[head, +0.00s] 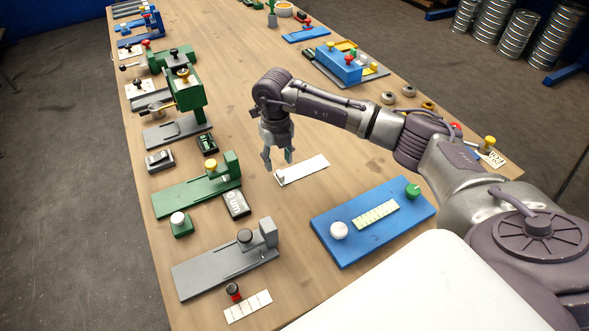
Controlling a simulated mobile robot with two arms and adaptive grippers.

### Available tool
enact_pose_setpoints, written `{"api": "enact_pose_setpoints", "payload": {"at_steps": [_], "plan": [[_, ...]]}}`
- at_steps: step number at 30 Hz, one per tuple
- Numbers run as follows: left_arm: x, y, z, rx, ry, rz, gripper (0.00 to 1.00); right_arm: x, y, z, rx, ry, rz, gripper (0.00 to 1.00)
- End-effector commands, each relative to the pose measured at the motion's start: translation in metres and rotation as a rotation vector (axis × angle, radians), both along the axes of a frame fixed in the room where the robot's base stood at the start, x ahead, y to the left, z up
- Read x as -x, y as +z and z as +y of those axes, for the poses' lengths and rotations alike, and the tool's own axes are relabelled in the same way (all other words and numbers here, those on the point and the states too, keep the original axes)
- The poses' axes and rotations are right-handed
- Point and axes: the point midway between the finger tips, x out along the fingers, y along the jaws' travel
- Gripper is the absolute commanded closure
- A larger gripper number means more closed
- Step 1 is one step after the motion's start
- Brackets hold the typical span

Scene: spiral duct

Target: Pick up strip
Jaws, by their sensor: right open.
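A white strip (305,169) lies flat on the wooden table, near the middle. My right gripper (278,162) points down over the strip's left end. Its fingers are apart, with nothing clearly held between them. I cannot tell whether a fingertip touches the strip. Two other strips are in view: a pale marked strip (376,214) on a blue board and a white marked strip (248,306) at the table's front left. My left gripper is not in the head view.
Green fixtures (205,187) and a grey fixture (225,262) line the table's left side. The blue board (335,242) with white and green knobs lies front right. A blue block (338,64) stands behind my right arm. Bare wood surrounds the middle white strip.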

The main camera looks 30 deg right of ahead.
Motion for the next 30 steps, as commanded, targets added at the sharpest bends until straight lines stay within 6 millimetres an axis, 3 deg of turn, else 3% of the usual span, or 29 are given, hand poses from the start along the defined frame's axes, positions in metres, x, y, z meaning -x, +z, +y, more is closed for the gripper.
{"api": "enact_pose_setpoints", "payload": {"at_steps": [5, 9, 15, 21, 30], "plan": [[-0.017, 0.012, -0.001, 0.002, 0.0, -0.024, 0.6, 0.0, -0.014, -0.001, 0.0, -0.001, 0.005, 0.53], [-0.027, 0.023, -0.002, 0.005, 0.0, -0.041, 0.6, 0.0, -0.037, -0.003, 0.0, -0.001, 0.006, 0.53], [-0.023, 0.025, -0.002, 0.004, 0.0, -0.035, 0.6, -0.002, -0.054, -0.004, 0.0, 0.001, 0.001, 0.53], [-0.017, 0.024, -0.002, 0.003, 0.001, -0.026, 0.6, -0.002, -0.055, -0.004, 0.0, 0.001, 0.0, 0.53], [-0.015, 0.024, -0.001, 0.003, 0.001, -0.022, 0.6, -0.002, -0.054, -0.004, 0.0, 0.0, 0.0, 1.0]]}}
